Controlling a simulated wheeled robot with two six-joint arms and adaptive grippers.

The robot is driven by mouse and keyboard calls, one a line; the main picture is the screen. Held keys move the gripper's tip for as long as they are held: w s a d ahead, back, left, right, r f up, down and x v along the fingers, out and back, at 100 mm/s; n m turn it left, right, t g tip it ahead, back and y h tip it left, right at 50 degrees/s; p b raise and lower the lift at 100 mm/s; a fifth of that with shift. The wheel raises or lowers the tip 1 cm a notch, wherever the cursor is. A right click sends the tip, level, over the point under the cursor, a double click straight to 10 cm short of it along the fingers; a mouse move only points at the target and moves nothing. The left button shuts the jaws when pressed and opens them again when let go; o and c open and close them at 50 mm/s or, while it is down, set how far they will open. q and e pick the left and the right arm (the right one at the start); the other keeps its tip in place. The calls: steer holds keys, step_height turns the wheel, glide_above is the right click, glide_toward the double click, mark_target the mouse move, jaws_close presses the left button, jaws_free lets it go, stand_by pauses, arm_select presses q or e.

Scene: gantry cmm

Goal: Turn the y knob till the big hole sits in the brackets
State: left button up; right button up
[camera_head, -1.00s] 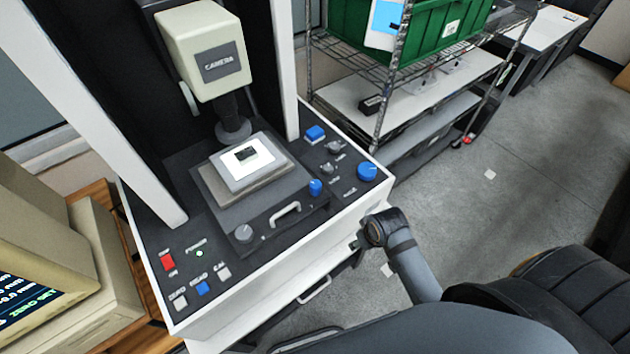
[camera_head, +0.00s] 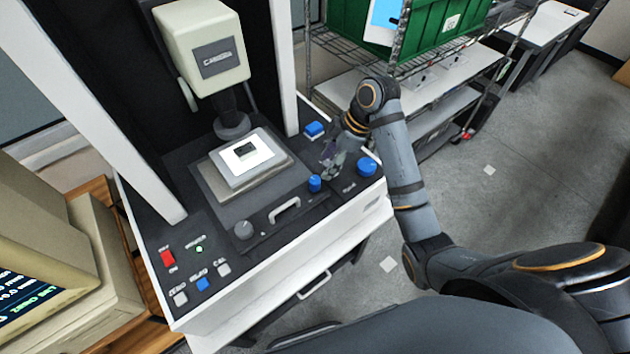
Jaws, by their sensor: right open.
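The measuring machine's stage (camera_head: 215,188) carries a white plate (camera_head: 262,158) with a small dark part (camera_head: 245,152) on it, under the camera head (camera_head: 203,60). A grey knob (camera_head: 243,230) and a small blue knob (camera_head: 315,183) sit at the stage's front; a larger blue knob (camera_head: 367,167) sits on the right panel. I cannot tell from labels which is the y knob. My right gripper (camera_head: 331,163) is open, pointing down over the right panel, just behind the small blue knob; contact is unclear. My left gripper is out of view. The big hole and brackets cannot be made out.
A monitor (camera_head: 40,235) at the left edge shows only part of its screen. A handle (camera_head: 285,209) stands between the stage's front knobs. A wire rack with a green crate (camera_head: 440,30) stands behind right.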

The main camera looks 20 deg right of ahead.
mark_target(315, 180)
steer(key=b+x, duration=0.2)
steer(key=x, duration=0.2)
steer(key=shift+f, duration=0.35)
steer(key=p+x, duration=0.1)
steer(key=x, duration=0.2)
steer(key=shift+w+a+f, duration=0.2)
steer(key=shift+a+f, duration=0.05)
steer(key=shift+a, duration=0.05)
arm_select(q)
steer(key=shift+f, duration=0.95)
arm_select(e)
steer(key=shift+a+f, duration=0.1)
steer(key=shift+f, duration=0.45)
steer(key=shift+c, duration=0.3)
